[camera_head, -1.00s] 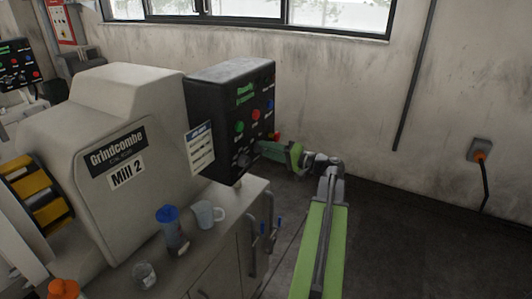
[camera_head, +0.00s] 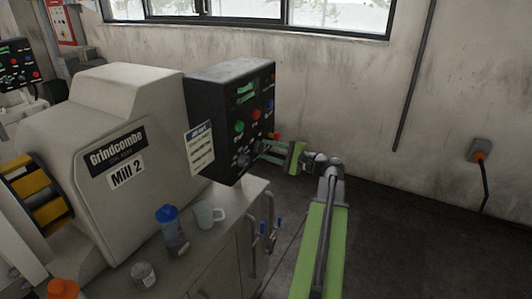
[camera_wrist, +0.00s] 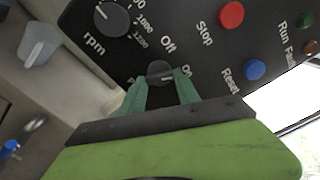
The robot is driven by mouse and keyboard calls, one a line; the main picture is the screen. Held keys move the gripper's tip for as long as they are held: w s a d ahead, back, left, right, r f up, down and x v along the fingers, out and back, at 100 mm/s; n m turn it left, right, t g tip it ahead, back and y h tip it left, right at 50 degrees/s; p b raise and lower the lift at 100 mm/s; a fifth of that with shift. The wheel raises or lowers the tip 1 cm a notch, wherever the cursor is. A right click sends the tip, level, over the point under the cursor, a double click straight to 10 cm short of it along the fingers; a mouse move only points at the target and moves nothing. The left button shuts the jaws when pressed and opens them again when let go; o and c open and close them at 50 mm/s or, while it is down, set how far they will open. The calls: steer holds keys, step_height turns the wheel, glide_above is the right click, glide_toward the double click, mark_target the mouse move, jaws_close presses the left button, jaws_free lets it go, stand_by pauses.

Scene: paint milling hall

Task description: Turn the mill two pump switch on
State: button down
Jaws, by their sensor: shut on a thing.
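The mill two control box (camera_head: 222,110) is a black panel on the right end of the mill (camera_head: 115,130) marked "Mill 2". In the wrist view, the pump switch (camera_wrist: 159,69) is a small dark rotary knob with "Off" and "On" printed beside it. Its label at the lower left is partly hidden by a finger. My gripper (camera_wrist: 161,86) has its green fingers on either side of this knob and is shut on it. A light mark shows on the knob, but I cannot tell surely which word it points to. In the head view my gripper (camera_head: 262,152) is at the panel's lower part.
In the wrist view, a larger rpm knob (camera_wrist: 112,18), a red Stop button (camera_wrist: 231,14) and a blue Reset button (camera_wrist: 254,70) are near my fingers. A blue-capped bottle (camera_head: 170,225) and a mug (camera_head: 207,214) stand on the cabinet below. Floor to the right is clear.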

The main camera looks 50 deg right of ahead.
steer(key=shift+s+d+f+m, duration=0.1)
steer(key=shift+d+m, duration=0.05)
steer(key=shift+m, duration=0.35)
steer(key=c, duration=0.9)
jaws_free()
steer(key=shift+s, duration=0.1)
steer(key=v, duration=1.7)
steer(key=shift+s, duration=0.2)
